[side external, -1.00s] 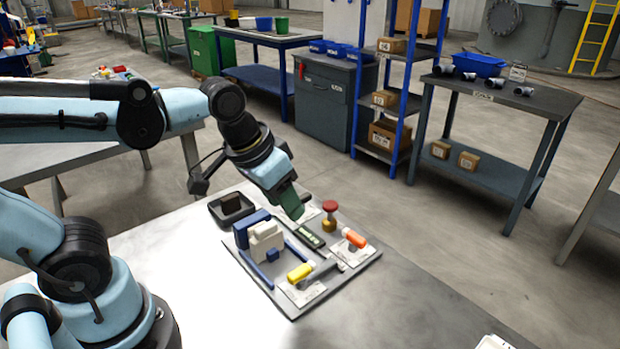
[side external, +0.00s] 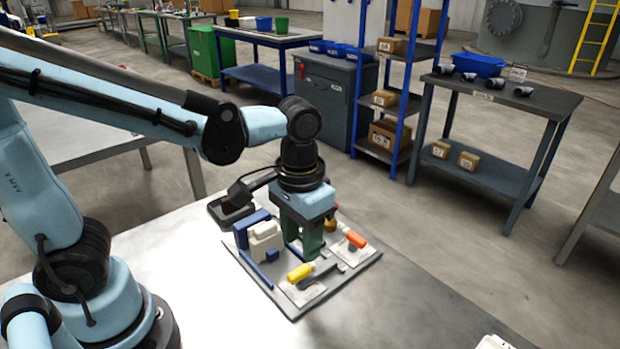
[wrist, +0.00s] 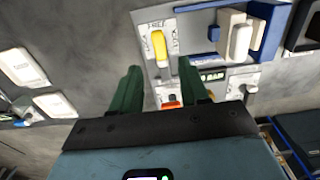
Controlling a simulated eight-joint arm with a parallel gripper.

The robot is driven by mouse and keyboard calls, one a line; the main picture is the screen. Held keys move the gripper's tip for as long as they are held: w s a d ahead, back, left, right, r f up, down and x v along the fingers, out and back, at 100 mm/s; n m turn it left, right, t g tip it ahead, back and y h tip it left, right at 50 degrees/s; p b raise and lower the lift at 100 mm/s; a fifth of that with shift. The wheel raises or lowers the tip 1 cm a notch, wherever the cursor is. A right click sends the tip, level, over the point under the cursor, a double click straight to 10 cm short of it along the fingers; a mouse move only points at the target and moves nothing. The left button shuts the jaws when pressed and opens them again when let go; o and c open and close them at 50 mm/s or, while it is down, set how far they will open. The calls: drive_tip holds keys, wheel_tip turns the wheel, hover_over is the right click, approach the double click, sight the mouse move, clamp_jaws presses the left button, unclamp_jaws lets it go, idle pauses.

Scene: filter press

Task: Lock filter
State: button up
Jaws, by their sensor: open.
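The filter press stands on a grey board (side external: 294,311). It has a blue upright plate (side external: 248,231), cream blocks (side external: 264,241) and a small blue cube (side external: 272,255). A yellow handle (side external: 300,272) and an orange handle (side external: 356,239) lie on white plates on the near and right parts of the board. My gripper (side external: 304,248) points down over the board, its green fingers apart and empty. They hide the board's middle. In the wrist view the yellow handle (wrist: 159,47) appears beyond the fingertips; the orange handle (wrist: 172,103) is partly hidden between the fingers.
The grey table (side external: 200,275) is clear left of the board. A white object (side external: 494,342) is cut off at the bottom right. Shelving and benches stand well behind.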

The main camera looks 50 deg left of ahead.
sight(301, 268)
drive_tip(key=shift+f, duration=3.1)
clamp_jaws()
